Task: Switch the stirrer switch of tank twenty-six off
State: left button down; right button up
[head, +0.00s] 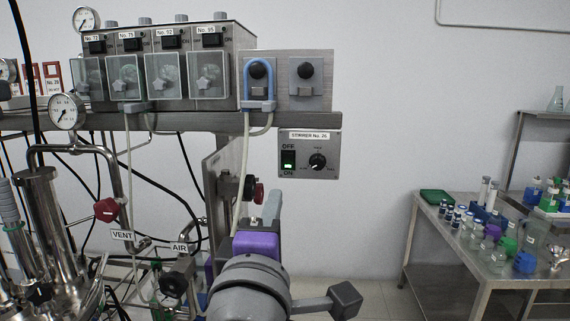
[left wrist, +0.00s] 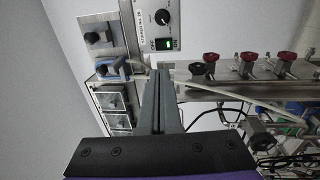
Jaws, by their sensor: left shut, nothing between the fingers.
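The grey stirrer box (head: 331,168) labelled No. 26 hangs under the shelf edge in the head view. Its rocker switch (head: 288,160) is at its left, with OFF above, ON below and a green light showing at the ON end. A round speed knob (head: 317,162) is to its right. My left gripper (head: 272,205) is shut and empty, below and left of the box. In the left wrist view its closed fingers (left wrist: 160,75) point up the picture toward the green-lit switch (left wrist: 165,44), apparently apart from it. My right gripper is not in view.
Numbered pump units (head: 167,65) and a panel with two black knobs (head: 305,82) stand above. Tubing and steel vessels (head: 45,225) crowd the left. A bench with bottles (head: 480,270) is at right.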

aim_at(287, 157)
pick_arm(q)
jog(key=w, duration=0.4)
jog(key=w+r+p, duration=0.1)
jog(key=w, duration=0.3)
jog(key=w+p, duration=0.1)
jog(key=w, duration=0.4)
jog(key=shift+d+r, duration=0.15)
jog(key=shift+r, duration=0.2)
jog(key=shift+w, duration=0.5)
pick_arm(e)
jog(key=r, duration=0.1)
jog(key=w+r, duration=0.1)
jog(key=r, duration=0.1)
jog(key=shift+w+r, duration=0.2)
